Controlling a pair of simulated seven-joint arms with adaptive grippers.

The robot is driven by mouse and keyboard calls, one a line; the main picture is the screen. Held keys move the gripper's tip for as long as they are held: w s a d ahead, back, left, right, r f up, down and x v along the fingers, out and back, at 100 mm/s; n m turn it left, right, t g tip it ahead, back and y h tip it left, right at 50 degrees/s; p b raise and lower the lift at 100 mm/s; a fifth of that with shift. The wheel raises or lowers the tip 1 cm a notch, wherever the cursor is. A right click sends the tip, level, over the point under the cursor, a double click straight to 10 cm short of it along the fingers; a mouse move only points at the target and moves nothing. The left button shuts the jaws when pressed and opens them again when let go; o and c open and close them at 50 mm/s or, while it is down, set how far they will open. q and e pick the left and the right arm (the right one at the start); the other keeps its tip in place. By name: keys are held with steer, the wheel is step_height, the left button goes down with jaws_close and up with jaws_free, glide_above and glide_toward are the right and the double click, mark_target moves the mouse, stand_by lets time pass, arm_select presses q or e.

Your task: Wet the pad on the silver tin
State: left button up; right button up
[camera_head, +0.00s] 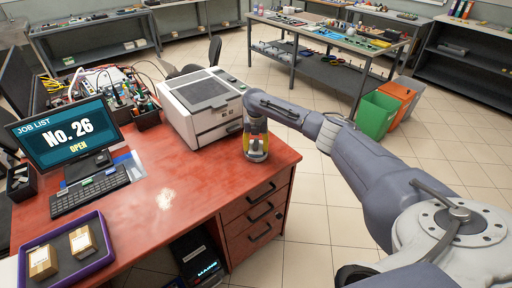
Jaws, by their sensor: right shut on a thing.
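My right gripper (257,132) points down at the right back corner of the red desk. It is shut on a small container (257,147) with yellow and clear or silvery parts. The container looks upright, at or just above the desk top. It is small and partly covered by the gripper, so I cannot tell its exact shape or whether it touches the desk. I cannot make out a silver tin or a pad for sure. My left gripper is not in view.
The red desk (165,210) carries a printer (203,105) close left of my gripper, a monitor (65,132), a keyboard (90,190) and a purple tray (65,262) with two boxes. The desk's middle is clear. Green and orange bins (377,114) stand on the floor.

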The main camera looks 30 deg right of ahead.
mark_target(256, 142)
steer(key=shift+r, duration=3.4)
steer(key=shift+m, duration=0.3)
